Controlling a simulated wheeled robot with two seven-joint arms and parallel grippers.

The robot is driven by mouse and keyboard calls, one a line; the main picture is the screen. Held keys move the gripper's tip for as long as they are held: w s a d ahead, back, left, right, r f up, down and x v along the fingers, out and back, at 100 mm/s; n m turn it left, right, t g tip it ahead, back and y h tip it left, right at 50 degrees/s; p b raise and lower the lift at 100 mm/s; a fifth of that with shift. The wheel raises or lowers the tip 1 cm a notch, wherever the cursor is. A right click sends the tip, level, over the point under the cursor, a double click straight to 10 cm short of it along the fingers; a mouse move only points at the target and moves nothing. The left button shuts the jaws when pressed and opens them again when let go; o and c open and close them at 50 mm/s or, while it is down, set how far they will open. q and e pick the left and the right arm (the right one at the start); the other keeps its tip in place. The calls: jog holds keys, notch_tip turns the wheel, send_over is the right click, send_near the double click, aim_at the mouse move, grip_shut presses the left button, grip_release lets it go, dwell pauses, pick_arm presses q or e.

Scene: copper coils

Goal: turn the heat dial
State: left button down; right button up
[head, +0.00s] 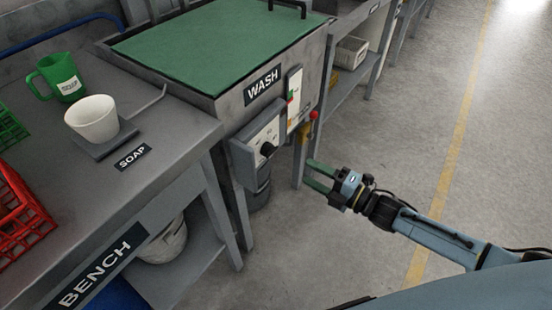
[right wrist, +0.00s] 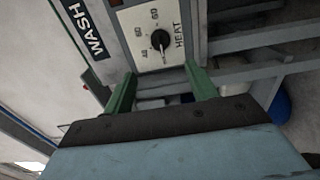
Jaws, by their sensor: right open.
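The heat dial (head: 267,150) is a black knob on a pale panel at the front of the wash station. In the right wrist view the dial (right wrist: 160,40) shows on a white plate marked HEAT with numbers around it. My right gripper (head: 309,174) is to the right of the dial, apart from it. In the right wrist view its two green fingers (right wrist: 160,77) are spread and empty, with the dial beyond and between them. My left gripper is not in view.
The wash tank has a green lid (head: 215,45). A red button (head: 314,115) sits right of the dial panel. A bench (head: 160,150) at the left holds a white cup (head: 93,120), a green mug (head: 62,77) and a red crate (head: 22,218). The floor at the right is clear.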

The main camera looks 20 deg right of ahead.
aim_at(269, 151)
pick_arm(q)
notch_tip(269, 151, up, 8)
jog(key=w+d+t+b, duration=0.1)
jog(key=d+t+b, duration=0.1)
jog(key=b, duration=0.1)
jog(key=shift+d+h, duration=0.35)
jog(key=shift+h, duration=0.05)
pick_arm(e)
jog(key=x, duration=1.2)
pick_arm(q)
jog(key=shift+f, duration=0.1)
